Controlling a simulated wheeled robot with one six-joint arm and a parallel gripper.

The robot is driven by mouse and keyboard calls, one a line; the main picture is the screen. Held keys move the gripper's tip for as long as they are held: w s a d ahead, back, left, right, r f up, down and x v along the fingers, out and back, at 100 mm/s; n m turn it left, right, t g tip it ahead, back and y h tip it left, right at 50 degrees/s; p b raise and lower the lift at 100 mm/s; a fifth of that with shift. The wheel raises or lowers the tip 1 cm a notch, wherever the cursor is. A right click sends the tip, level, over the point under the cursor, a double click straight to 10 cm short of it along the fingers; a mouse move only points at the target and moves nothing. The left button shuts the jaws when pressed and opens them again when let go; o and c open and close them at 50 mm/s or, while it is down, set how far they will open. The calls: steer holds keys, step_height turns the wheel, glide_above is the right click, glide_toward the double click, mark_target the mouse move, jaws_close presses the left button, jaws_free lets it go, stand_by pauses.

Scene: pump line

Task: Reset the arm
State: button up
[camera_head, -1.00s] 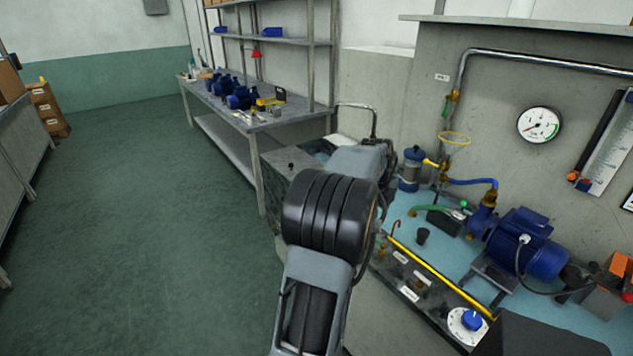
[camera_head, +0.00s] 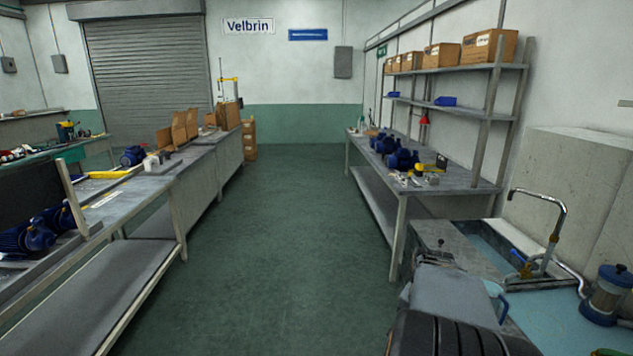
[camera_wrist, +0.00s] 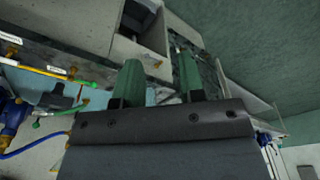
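My arm shows at the bottom right of the head view, reaching over the front of the sink unit. Its grey link and black ribbed joint fill the lower edge there. The fingers of my gripper are not visible in the head view. In the wrist view my gripper (camera_wrist: 158,62) shows two green fingers standing clearly apart, with nothing held between them.
A sink with a tap (camera_head: 545,225) and a blue-capped canister (camera_head: 608,295) stand right of my arm. A workbench (camera_head: 440,180) holds several blue pumps. A long bench (camera_head: 130,225) lines the left. The green floor (camera_head: 265,260) between is clear. The wrist view shows a yellow rod (camera_wrist: 45,72).

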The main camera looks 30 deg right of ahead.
steer(key=w+a+r+n+t+p, duration=0.1)
steer(key=a+n, duration=0.6)
steer(key=a, duration=0.7)
steer(key=w+a+r+n+t+y+p, duration=0.1)
steer(key=w+a+r+n, duration=0.1)
steer(key=a+n, duration=0.5)
steer(key=a+r, duration=0.1)
steer(key=a, duration=0.5)
steer(key=shift+w+a+r+t, duration=0.3)
steer(key=shift+w+a+t, duration=0.05)
steer(key=shift+t, duration=0.05)
